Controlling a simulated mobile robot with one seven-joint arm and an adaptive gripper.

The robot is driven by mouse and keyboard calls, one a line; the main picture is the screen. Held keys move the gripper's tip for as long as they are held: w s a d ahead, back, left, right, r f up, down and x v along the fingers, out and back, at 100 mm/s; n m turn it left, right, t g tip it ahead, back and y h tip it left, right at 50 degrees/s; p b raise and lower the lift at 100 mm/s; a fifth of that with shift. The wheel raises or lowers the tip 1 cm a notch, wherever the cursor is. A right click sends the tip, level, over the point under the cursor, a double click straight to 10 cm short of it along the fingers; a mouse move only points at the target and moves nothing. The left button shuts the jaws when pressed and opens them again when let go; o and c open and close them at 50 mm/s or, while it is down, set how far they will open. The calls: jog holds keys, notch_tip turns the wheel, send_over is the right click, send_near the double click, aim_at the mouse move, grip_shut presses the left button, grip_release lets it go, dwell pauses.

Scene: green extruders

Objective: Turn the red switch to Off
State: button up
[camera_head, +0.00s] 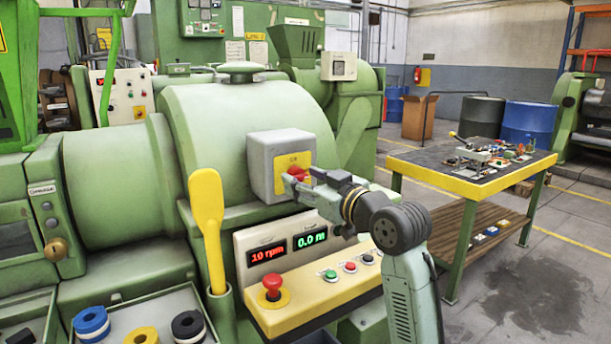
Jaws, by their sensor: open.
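The red switch (297,172) sits on a yellow plate on the front of a grey box (264,163), which is fixed to the green extruder. My gripper (297,181) reaches in from the right and is at the switch, with its dark fingers close around or beside the red knob. The fingers partly hide the switch, so I cannot tell whether they touch it. The gripper is open. The knob's setting is too small and covered to read.
Below is a panel (285,304) with a red mushroom button (272,287), small buttons and two displays. A yellow lever (208,225) stands left of it. A yellow-edged table (466,187) with loose parts stands at right. Floor is clear at the lower right.

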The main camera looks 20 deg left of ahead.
jog(key=shift+c, duration=0.6)
grip_shut()
jog(key=shift+n+b, duration=0.4)
jog(key=shift+b, duration=0.05)
jog(key=n+b, duration=0.2)
jog(key=shift+f+n, duration=0.1)
jog(key=shift+n, duration=0.3)
jog(key=n+b, duration=0.3)
jog(key=n, duration=0.2)
jog(key=shift+w+h, duration=0.1)
jog(key=shift+h, duration=0.2)
jog(key=n+b, duration=0.1)
jog(key=n, duration=0.1)
jog(key=n+b, duration=0.1)
jog(key=n, duration=0.1)
jog(key=shift+r+n, duration=0.2)
jog(key=shift+n, duration=0.1)
jog(key=n+b, duration=0.1)
jog(key=n, duration=0.3)
jog(key=shift+r, duration=0.1)
